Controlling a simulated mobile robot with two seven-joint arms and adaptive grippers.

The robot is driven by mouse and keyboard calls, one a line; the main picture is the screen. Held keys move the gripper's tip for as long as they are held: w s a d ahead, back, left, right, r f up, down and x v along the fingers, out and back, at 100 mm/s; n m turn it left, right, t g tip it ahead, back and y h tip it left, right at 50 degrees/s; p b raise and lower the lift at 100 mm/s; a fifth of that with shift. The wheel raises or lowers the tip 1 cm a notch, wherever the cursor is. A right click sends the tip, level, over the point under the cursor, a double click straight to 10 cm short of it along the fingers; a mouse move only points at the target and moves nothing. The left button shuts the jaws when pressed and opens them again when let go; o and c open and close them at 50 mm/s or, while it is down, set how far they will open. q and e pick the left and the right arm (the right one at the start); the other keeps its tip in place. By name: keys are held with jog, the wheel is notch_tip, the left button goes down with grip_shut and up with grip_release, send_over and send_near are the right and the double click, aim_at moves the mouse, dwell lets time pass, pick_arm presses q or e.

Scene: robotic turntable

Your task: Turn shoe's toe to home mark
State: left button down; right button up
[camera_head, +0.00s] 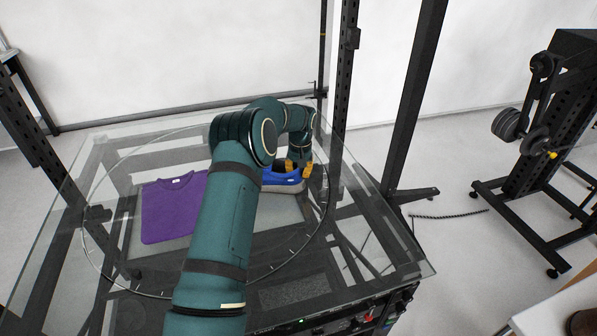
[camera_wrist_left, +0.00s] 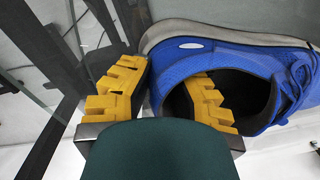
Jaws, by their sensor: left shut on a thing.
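A blue shoe (camera_head: 283,175) with a pale sole sits on the right part of the glass turntable (camera_head: 150,160). It fills the upper right of the left wrist view (camera_wrist_left: 235,62), with its laces at the right edge. My left gripper (camera_head: 297,166) reaches over the turntable from the front. In the left wrist view its yellow fingers (camera_wrist_left: 165,98) straddle the shoe's collar wall, one outside and one inside the opening, and it is shut on the shoe. My arm hides part of the shoe in the head view. The home mark cannot be made out. My right gripper is not in view.
Dark upright posts (camera_head: 415,90) stand behind the table's right side. A dark wheeled stand (camera_head: 530,150) is farther right.

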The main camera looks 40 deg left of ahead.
pick_arm(q)
jog(key=c, duration=1)
grip_release()
jog(key=shift+o, duration=0.2)
jog(key=r, duration=1.2)
jog(key=shift+w+d+r, duration=0.1)
jog(key=shift+d, duration=0.1)
